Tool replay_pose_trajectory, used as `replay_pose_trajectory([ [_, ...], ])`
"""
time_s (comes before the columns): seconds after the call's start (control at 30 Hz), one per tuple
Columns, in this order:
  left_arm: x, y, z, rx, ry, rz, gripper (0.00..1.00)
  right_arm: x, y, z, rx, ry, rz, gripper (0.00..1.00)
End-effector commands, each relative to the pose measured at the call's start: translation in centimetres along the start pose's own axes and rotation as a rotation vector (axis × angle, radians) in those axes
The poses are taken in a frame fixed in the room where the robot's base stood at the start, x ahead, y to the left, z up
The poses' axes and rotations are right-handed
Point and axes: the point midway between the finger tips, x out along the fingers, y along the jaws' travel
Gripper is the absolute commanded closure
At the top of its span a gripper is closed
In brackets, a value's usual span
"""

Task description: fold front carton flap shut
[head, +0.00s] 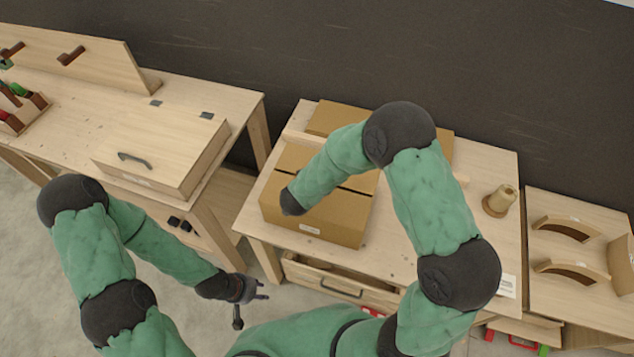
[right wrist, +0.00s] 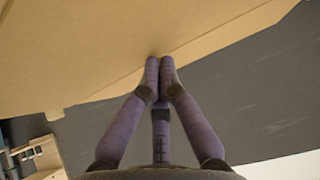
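The brown cardboard carton (head: 338,222) stands on the middle wooden table, with a small white label on its front side. A dark line runs across its top. My right arm reaches over the carton, and its dark wrist end is above the carton's left part; its fingers are hidden in the head view. In the right wrist view my right gripper (right wrist: 160,64) has its fingertips together at a wide cardboard surface (right wrist: 90,45); contact is hard to tell. I cannot tell which flap this is. My left gripper (head: 250,306) is open and empty, left of and below the table front.
A tan spool-like piece (head: 500,201) stands at right. A wooden box with a handle (head: 163,153) is on the left table. Curved wooden pieces (head: 569,229) lie far right.

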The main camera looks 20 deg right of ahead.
Motion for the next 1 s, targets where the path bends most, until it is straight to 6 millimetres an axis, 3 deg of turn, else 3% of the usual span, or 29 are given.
replay_pose_trajectory([
  [1.0,-2.7,1.0,0.1,0.000,0.000,0.000,0.67,-1.7,0.1,-1.8,0.000,0.001,0.000,1.00],
])
